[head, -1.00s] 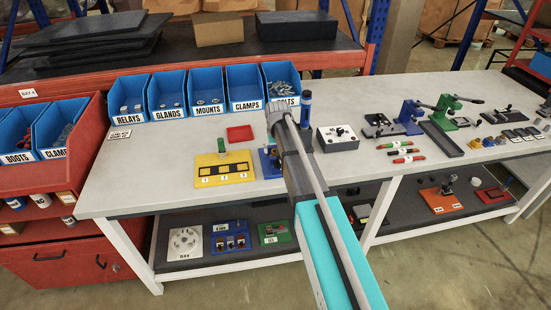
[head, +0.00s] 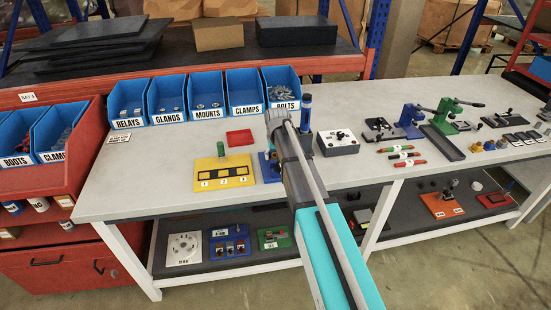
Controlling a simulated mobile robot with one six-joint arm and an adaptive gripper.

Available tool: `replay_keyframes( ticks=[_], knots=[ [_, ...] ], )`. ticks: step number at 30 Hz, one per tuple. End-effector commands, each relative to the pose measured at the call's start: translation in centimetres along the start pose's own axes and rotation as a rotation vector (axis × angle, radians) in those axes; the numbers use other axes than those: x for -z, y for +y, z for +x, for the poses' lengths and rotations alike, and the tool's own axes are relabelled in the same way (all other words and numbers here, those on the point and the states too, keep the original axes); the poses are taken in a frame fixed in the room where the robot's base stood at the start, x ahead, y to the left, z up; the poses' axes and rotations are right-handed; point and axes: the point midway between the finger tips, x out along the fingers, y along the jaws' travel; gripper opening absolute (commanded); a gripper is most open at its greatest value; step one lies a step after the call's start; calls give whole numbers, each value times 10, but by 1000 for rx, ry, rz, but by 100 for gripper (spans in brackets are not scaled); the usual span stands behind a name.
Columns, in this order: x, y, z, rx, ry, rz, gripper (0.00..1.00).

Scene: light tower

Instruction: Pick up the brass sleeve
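I cannot single out the brass sleeve for certain. Several small parts, some yellowish, stand in a group at the right of the bench, and one brass-coloured part (head: 490,145) is among them; they are too small to tell apart. My arm reaches forward over the bench front, and its grey end (head: 280,118) is over the middle of the bench, well left of that group. The arm hides the fingers, so I cannot see whether the gripper is open or holds anything.
Blue bins (head: 207,98) line the back of the bench (head: 150,180). A yellow fixture (head: 223,173), a red tray (head: 240,137), a grey box (head: 338,142), and blue and green toggle presses (head: 440,118) stand on it. A lower shelf (head: 260,260) holds more fixtures.

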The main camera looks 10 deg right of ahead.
Motion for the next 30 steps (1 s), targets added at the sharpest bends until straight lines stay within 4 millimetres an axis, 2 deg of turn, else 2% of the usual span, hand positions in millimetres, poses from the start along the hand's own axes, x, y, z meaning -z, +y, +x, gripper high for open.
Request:
replay_keyframes(
  ticks=[1, 2, 10, 22, 30],
  knots=[
    [0, 0, 0, 0, 0, 0, 56],
    [0, 0, 0, 0, 0, 0, 50],
    [0, 0, 0, 0, 0, 0, 0],
    [0, 0, -2, 0, 0, 0, 0],
    [2, 0, -16, 0, 0, 0, 0]
  ],
)
